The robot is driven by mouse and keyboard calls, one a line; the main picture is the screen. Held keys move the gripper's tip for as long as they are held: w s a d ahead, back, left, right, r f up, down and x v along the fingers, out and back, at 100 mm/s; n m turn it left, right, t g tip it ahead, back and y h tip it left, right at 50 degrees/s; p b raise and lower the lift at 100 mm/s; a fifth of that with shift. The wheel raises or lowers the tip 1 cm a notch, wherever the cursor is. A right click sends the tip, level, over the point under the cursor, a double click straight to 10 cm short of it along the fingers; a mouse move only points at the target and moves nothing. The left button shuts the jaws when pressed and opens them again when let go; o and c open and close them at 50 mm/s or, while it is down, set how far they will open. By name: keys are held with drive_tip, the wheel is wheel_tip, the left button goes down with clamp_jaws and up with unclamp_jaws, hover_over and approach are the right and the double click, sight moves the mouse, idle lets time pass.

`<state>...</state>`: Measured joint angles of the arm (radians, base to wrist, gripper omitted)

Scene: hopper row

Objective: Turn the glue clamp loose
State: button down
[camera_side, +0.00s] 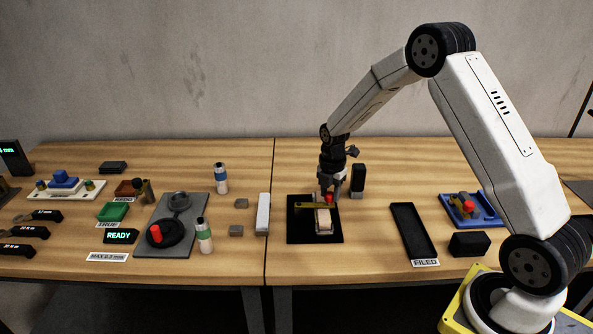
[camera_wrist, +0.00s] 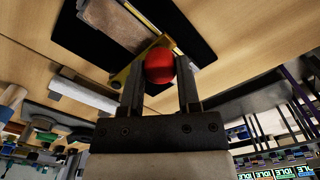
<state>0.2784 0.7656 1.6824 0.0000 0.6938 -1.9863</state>
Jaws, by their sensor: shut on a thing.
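The glue clamp shows as a yellow bar (camera_side: 308,205) with a red knob (camera_side: 329,198), at a pale wooden block (camera_side: 323,222) on a black mat (camera_side: 294,236) mid-table. My gripper (camera_side: 329,194) points down at the far side of the block and is shut on the red knob. In the wrist view the round red knob (camera_wrist: 159,64) sits between the two fingers of my gripper (camera_wrist: 160,80). The yellow bar (camera_wrist: 127,73) and the block (camera_wrist: 115,24) lie just beyond it. The clamp's screw and lower parts are hidden.
A black upright block (camera_side: 358,180) stands close right of my gripper. An empty black tray (camera_side: 401,216) labelled FILED is farther right, then a blue tray (camera_side: 483,219) with a yellow and red item. A white bar (camera_side: 262,214), bottles and a grey plate (camera_side: 185,203) are left.

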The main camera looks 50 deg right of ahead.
drive_tip(key=shift+s+a, duration=0.1)
drive_tip(key=m, duration=0.1)
drive_tip(key=s+a+m, duration=0.1)
drive_tip(key=a+m, duration=0.1)
drive_tip(key=m, duration=0.1)
drive_tip(key=shift+s+a, duration=0.2)
drive_tip(key=shift+s, duration=0.05)
drive_tip(key=a+m, duration=0.1)
drive_tip(key=m, duration=0.1)
drive_tip(key=shift+s+a+m, duration=0.25)
drive_tip(key=shift+a+m, duration=0.15)
drive_tip(key=a+m, duration=0.2)
drive_tip(key=shift+s+m, duration=0.1)
drive_tip(key=shift+m, duration=0.2)
drive_tip(key=a+m, duration=0.1)
drive_tip(key=m, duration=0.1)
drive_tip(key=a+m, duration=0.2)
drive_tip(key=shift+w, duration=0.4)
drive_tip(key=shift+w+a+m, duration=0.45)
drive_tip(key=shift+a+m, duration=0.2)
drive_tip(key=shift+m, duration=0.45)
drive_tip(key=shift+w+a+m, duration=0.45)
drive_tip(key=shift+a+m, duration=0.15)
drive_tip(key=shift+m, duration=0.5)
drive_tip(key=shift+c, duration=1.6)
unclamp_jaws()
drive_tip(key=shift+r, duration=0.1)
